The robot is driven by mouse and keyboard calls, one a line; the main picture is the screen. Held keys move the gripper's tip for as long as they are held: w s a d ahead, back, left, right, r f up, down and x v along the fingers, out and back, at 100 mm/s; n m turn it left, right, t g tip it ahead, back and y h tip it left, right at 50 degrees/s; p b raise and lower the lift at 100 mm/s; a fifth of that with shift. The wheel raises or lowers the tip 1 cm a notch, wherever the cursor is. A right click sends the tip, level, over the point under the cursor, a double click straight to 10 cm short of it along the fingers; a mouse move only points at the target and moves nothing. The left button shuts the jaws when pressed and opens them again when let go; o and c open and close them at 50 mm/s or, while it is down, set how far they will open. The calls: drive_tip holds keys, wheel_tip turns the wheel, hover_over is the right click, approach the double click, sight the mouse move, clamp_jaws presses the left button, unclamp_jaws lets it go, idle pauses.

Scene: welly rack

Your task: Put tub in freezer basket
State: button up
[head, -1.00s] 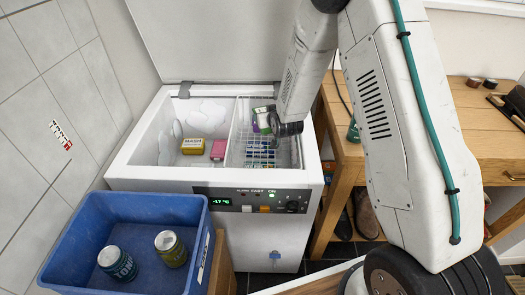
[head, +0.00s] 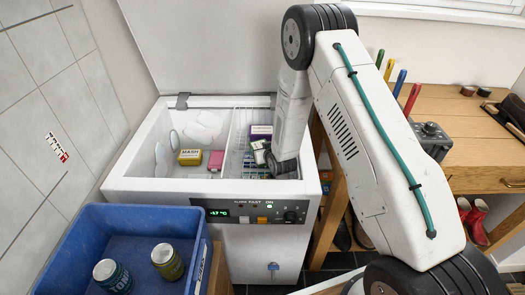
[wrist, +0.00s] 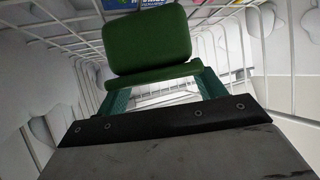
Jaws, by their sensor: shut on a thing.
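The tub (wrist: 147,42) fills the top middle of the wrist view as a dark green, rounded block with a green rim. My gripper (wrist: 155,84) is shut on it, with a teal finger at each side. In the head view the held tub (head: 259,150) looks pale and dark, small and partly hidden by my gripper (head: 270,158). The white wire freezer basket (head: 236,150) hangs in the right part of the chest freezer. Its wires surround the tub and my gripper in the wrist view. Whether the tub touches the basket floor cannot be told.
A purple box (head: 261,131) lies in the basket behind the tub. A yellow box (head: 190,157) and a pink box (head: 216,160) lie in the freezer's left part. The lid is up. A blue crate (head: 75,240) with two cans stands in front, left.

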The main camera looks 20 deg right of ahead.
drive_tip(key=o, duration=1.3)
drive_tip(key=shift+f, duration=0.1)
drive_tip(key=shift+s+r, duration=0.1)
drive_tip(key=shift+r, duration=0.1)
drive_tip(key=v, duration=0.7)
drive_tip(key=shift+s+r, duration=0.1)
